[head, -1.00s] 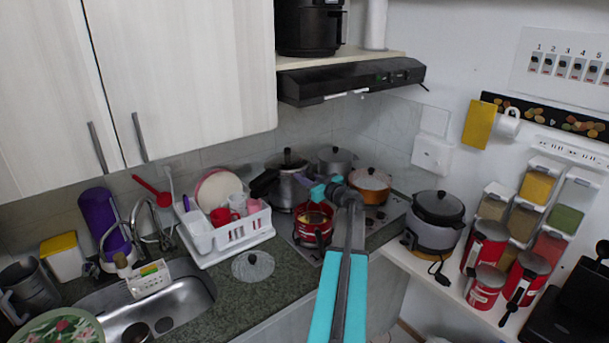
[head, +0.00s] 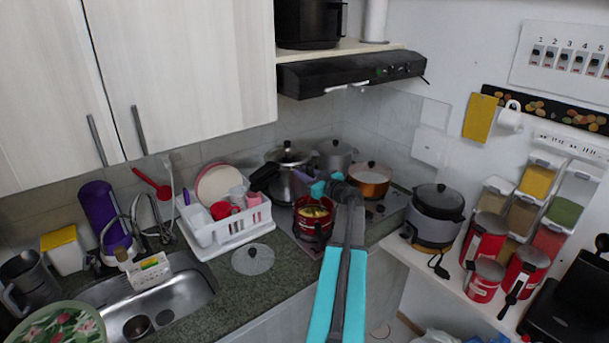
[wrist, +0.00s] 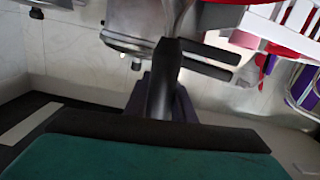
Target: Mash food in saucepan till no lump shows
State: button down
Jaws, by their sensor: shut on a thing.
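The red saucepan (head: 313,228) stands on the stove in the head view, with yellow food (head: 314,211) inside. The food is too small to tell whether lumps show. My gripper (head: 322,186) is just above the saucepan's back right rim. In the wrist view my gripper (wrist: 160,100) is shut on a black handle (wrist: 165,72) with a metal shaft above it, apparently the masher. The masher's head is hidden in both views. Part of a red pan shows at the top edge of the wrist view.
A pressure cooker (head: 289,184) stands close behind left, an orange pot (head: 371,185) to the right. A white dish rack (head: 237,237) and a glass lid (head: 252,260) are on the counter at left. The range hood (head: 350,73) hangs above.

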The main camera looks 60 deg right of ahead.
jog(key=shift+r, duration=1.8)
jog(key=a, duration=0.1)
jog(key=w+a, duration=0.1)
jog(key=a, duration=0.1)
jog(key=shift+a, duration=0.1)
jog(key=shift+f, duration=0.15)
notch_tip(320, 180, down, 4)
jog(key=shift+f+b, duration=0.1)
jog(key=shift+b, duration=0.3)
